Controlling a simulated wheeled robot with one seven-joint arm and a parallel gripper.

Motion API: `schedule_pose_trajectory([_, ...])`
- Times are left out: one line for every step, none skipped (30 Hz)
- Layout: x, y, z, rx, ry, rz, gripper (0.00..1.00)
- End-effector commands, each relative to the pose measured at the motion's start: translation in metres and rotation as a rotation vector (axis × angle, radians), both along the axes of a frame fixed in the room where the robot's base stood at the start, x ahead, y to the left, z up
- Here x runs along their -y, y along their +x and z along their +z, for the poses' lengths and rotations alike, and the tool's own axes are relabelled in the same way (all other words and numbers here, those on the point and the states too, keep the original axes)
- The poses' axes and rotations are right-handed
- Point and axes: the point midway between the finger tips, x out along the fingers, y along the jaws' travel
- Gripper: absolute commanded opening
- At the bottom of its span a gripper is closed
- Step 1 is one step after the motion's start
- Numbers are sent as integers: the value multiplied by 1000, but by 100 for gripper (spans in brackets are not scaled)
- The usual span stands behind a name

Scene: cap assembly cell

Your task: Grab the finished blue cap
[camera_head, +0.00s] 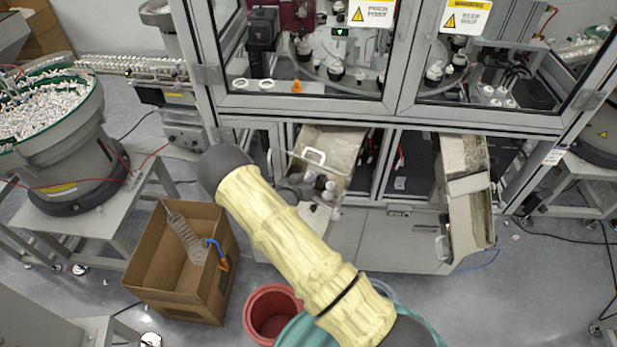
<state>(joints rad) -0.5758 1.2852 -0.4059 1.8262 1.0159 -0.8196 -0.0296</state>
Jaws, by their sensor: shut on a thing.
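My arm reaches up from the lower right and bends at a dark elbow, and its far part is mostly hidden behind the sleeved part. My gripper (322,194) is small and partly hidden at the lower end of the left discharge chute (333,147). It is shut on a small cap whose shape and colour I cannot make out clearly. Small dark and white parts show around the gripper at the chute's mouth. No clearly blue cap shows in this view.
A machine with glazed doors (310,105) stands behind. A second chute (467,205) is at the right. A cardboard box (150,285) with a coiled hose, a red bin (272,312) and a teal bin (290,335) stand in front. A bowl feeder (70,150) is at the left.

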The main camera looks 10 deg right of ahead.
Motion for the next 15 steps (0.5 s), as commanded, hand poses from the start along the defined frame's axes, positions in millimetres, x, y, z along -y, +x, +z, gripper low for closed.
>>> schedule_pose_trajectory([0,0,0,0,0,0,20])
schedule_pose_trajectory([0,0,0,0,0,0,20])
schedule_pose_trajectory([0,0,0,0,0,0,20])
schedule_pose_trajectory([0,0,1,0,0,0,20])
schedule_pose_trajectory([0,0,1,0,0,0,20])
schedule_pose_trajectory([0,0,3,1,0,0,20])
schedule_pose_trajectory([0,0,4,1,0,0,20])
schedule_pose_trajectory([0,0,5,1,0,0,20])
schedule_pose_trajectory([0,0,7,0,0,0,20])
schedule_pose_trajectory([0,0,9,1,1,0,20])
schedule_pose_trajectory([0,1,12,2,1,0,20])
schedule_pose_trajectory([0,0,15,1,2,0,20])
schedule_pose_trajectory([0,0,18,1,2,0,20])
schedule_pose_trajectory([0,0,21,3,2,0,20])
schedule_pose_trajectory([0,1,25,3,2,0,20])
